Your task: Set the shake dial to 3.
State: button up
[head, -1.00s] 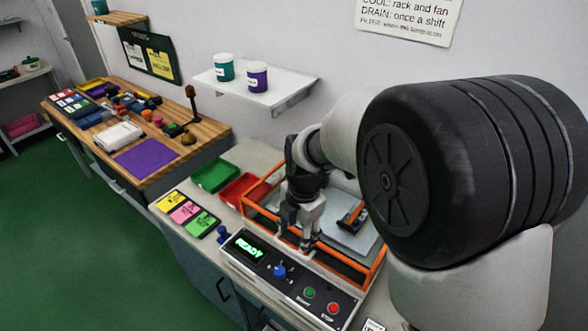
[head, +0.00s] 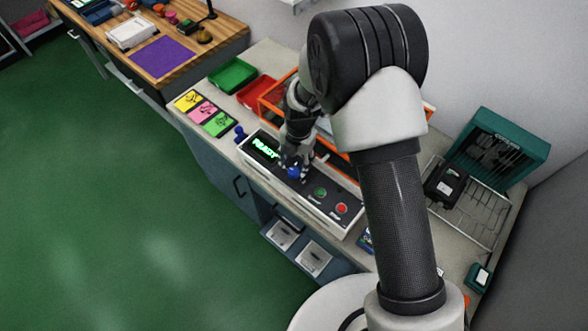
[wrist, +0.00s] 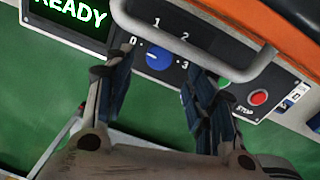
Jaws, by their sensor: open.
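The shake dial is a blue knob (wrist: 158,57) on the dark control panel, with the labels 0, 1, 2 and 3 around it. A small white mark on the knob appears to lie on its left side, towards 0. My gripper (wrist: 160,72) is open, with one finger on each side of the dial in the wrist view. I cannot tell whether either finger touches it. In the head view my gripper (head: 294,165) is just above and behind the blue dial (head: 293,173). The green display (head: 266,148) reads READY.
A grey bar handle (wrist: 190,62) crosses the wrist view close to the dial. A green button (head: 320,193) and a red button (head: 342,208) sit right of the dial. An orange frame (head: 272,105) stands behind the panel. Coloured cards (head: 203,111) lie to the left.

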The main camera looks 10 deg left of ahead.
aim_at(294, 171)
jog(key=f, duration=0.5)
jog(key=shift+w+a+f, duration=0.1)
jog(key=shift+a, duration=0.1)
jog(key=shift+c, duration=0.5)
jog(key=c, duration=1)
